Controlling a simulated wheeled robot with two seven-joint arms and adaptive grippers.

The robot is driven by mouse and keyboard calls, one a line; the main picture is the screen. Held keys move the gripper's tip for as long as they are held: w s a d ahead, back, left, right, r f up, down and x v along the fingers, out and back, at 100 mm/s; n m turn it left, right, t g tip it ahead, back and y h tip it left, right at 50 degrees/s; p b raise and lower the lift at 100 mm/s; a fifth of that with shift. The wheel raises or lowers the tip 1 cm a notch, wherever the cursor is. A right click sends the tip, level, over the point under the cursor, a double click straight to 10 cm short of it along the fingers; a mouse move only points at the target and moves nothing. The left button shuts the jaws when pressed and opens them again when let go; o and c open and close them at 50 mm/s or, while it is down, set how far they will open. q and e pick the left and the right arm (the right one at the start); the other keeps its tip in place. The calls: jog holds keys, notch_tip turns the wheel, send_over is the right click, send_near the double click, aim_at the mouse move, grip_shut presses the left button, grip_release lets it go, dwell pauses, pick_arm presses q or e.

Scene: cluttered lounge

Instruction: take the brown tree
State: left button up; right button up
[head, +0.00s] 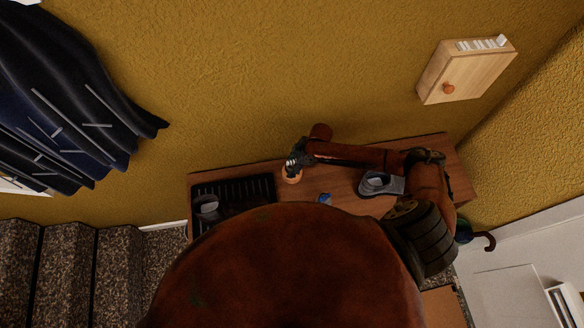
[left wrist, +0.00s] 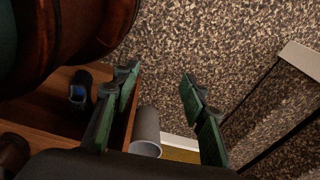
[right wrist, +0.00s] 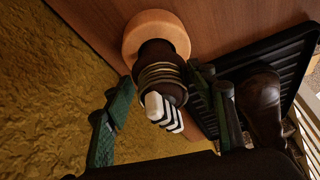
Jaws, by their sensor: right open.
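The brown tree (right wrist: 160,62) appears to be the dark brown upright with ring-like bands and white-and-black tips on a round pale wood base (right wrist: 155,32). It stands on the wooden bench top (head: 315,182). In the head view its base (head: 291,178) shows below my right gripper (head: 294,166), which hides most of the rest. In the right wrist view my right gripper (right wrist: 163,80) is open, one finger on each side of the brown tree; I cannot tell whether they touch it. My left gripper (left wrist: 158,77) is open and empty, seen only in the left wrist view.
A black ridged tray (head: 262,184) with dark shoes (head: 208,207) is left of the tree. A grey shoe (head: 376,183) and a small blue item (head: 325,198) are to its right. The yellow wall (head: 280,90) rises close behind. A grey cylinder (left wrist: 146,128) is near my left gripper.

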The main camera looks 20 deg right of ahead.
jog(key=shift+s, duration=0.1)
jog(key=c, duration=1.3)
pick_arm(q)
jog(key=shift+s, duration=0.65)
pick_arm(e)
jog(key=shift+c, duration=0.4)
jog(key=shift+r, duration=0.15)
